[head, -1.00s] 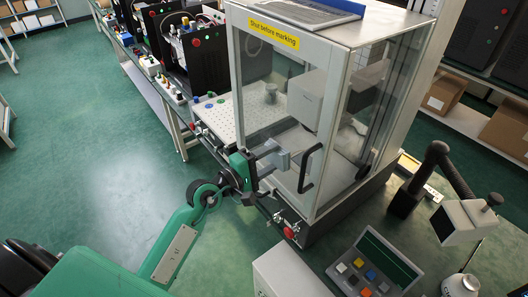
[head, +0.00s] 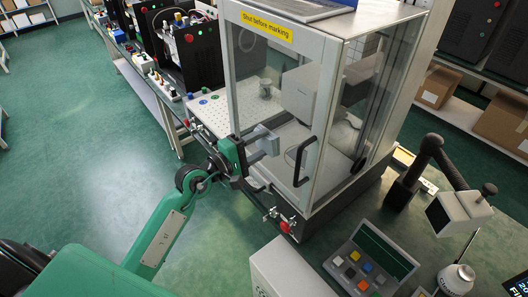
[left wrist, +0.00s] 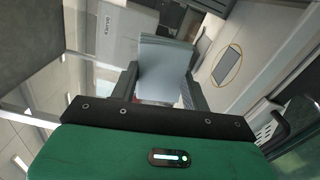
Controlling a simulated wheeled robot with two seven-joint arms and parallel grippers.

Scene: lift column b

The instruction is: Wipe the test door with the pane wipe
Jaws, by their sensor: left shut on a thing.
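The test door (head: 275,88) is a clear pane in a pale metal frame, on the front of a tall cabinet. It has a black handle (head: 300,162) at its right side and looks shut. My left gripper (head: 252,148) is in front of the lower part of the pane, left of the handle. It is shut on the pane wipe (head: 267,143), a grey-blue block that faces the pane. The wipe also shows in the left wrist view (left wrist: 165,65), between the fingers. I cannot tell whether it touches the pane. My right gripper is not in view.
A red knob (head: 286,227) sits below the door. A button panel (head: 360,268) and a black-armed device (head: 455,212) stand on the bench at the right. A long bench with equipment (head: 190,50) runs at the back left. Open green floor lies at the left.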

